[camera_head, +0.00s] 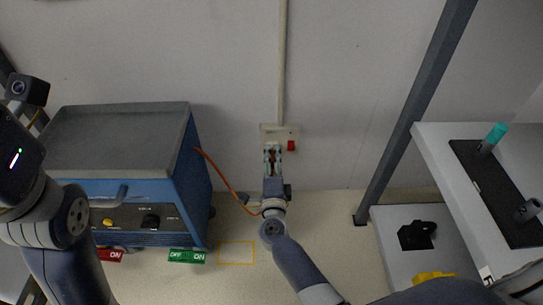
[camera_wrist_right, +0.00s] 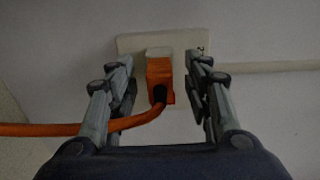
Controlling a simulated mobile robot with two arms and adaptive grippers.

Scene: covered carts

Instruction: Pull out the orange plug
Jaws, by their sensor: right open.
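The orange plug (camera_wrist_right: 158,74) sits in the pale wall socket plate (camera_wrist_right: 135,45) in the right wrist view, and its orange cord (camera_wrist_right: 60,130) runs off to the left. My right gripper (camera_wrist_right: 160,66) is open, with one finger on each side of the plug and a visible gap to each. In the head view my right gripper (camera_head: 272,150) is up at the socket plate (camera_head: 288,132) and hides most of the plug. The cord (camera_head: 218,172) comes from the blue machine. My left arm shows at the left edge, but its fingers are out of view.
The blue machine (camera_head: 150,185) with a grey top stands left of the socket. A red switch (camera_head: 291,145) is on the plate beside my gripper. A dark post (camera_head: 415,110) and a white shelf (camera_head: 435,155) stand at the right. Floor between is mostly clear.

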